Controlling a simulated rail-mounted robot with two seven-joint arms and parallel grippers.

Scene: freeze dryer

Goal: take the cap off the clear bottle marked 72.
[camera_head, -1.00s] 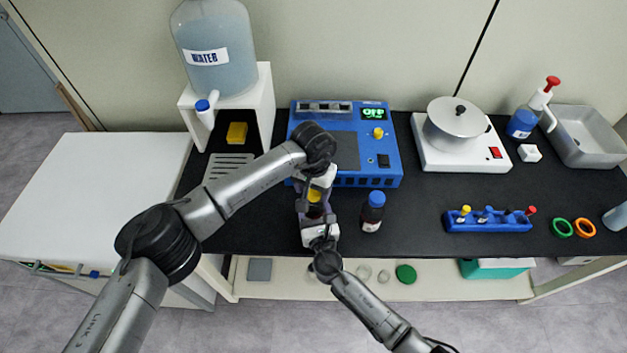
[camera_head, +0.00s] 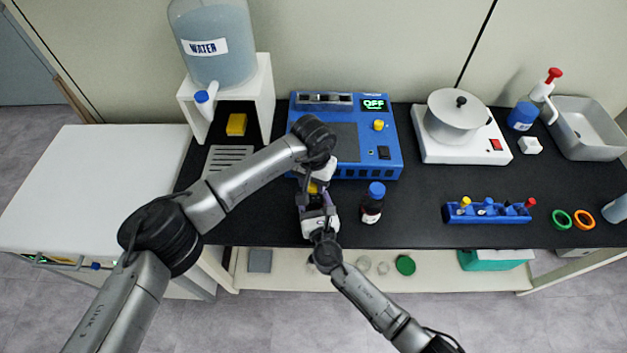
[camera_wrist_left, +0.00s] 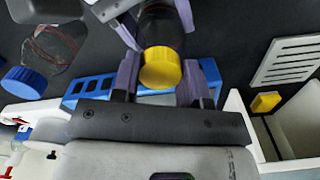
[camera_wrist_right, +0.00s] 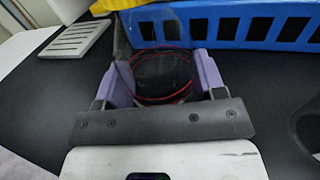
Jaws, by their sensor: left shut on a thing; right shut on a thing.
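In the left wrist view the cap appears at the bottle's mouth; I cannot tell whether there is a gap. Both grippers face each other above the front of the black bench. No number 72 is readable, and the hands hide most of the bottle in the head view.
A blue rack (camera_head: 487,213) with several coloured caps, a hot plate (camera_head: 462,150) and a water tank (camera_head: 215,60) stand farther off.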

